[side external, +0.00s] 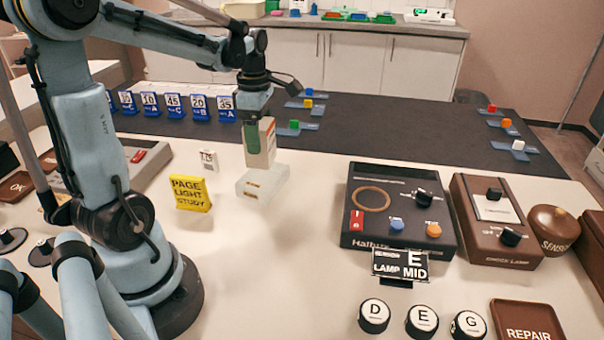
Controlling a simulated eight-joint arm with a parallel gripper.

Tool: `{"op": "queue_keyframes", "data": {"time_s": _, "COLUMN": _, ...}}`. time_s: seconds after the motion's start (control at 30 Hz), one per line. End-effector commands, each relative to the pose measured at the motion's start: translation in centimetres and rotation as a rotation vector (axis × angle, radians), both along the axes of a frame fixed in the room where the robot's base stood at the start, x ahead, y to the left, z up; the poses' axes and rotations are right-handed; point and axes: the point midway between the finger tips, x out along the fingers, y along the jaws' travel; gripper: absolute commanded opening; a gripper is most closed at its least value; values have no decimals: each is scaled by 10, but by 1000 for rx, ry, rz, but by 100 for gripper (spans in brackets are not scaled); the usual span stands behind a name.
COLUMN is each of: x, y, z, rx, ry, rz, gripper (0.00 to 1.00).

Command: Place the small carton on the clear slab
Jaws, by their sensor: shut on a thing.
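The small carton (267,145) is white with a little red print and stands upright in my gripper (257,118). My gripper points down and is shut on the carton's upper part. A green patch shows on the left of the carton; I cannot tell whether it belongs to the carton or to a finger. The clear slab (258,186) is a pale, see-through block on the white table, directly under the carton. The carton's lower end is at the slab's far top edge in the picture; I cannot tell whether they touch.
A dark control box (375,245) stands to the right. Blue numbered stands (172,106) line the back. White table is bare in front of the slab.

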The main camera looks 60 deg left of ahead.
Motion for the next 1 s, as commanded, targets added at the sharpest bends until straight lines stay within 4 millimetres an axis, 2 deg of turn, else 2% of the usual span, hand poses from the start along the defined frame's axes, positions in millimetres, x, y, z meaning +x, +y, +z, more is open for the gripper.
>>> {"op": "queue_keyframes", "data": {"time_s": 0.1, "x": 0, "y": 0, "z": -16, "rx": 0, "ry": 0, "rz": 0, "gripper": 41}}
{"op": "queue_keyframes", "data": {"time_s": 0.27, "x": 0, "y": 0, "z": -31, "rx": 0, "ry": 0, "rz": 0, "gripper": 41}}
{"op": "queue_keyframes", "data": {"time_s": 0.7, "x": 0, "y": -1, "z": -37, "rx": 0, "ry": 0, "rz": 0, "gripper": 41}}
{"op": "queue_keyframes", "data": {"time_s": 0.73, "x": 0, "y": -1, "z": -37, "rx": 0, "ry": 0, "rz": 0, "gripper": 76}}
{"op": "queue_keyframes", "data": {"time_s": 0.87, "x": 0, "y": -1, "z": -36, "rx": 0, "ry": 0, "rz": 0, "gripper": 96}}
{"op": "queue_keyframes", "data": {"time_s": 1.0, "x": 0, "y": -1, "z": -36, "rx": 0, "ry": 0, "rz": 0, "gripper": 99}}
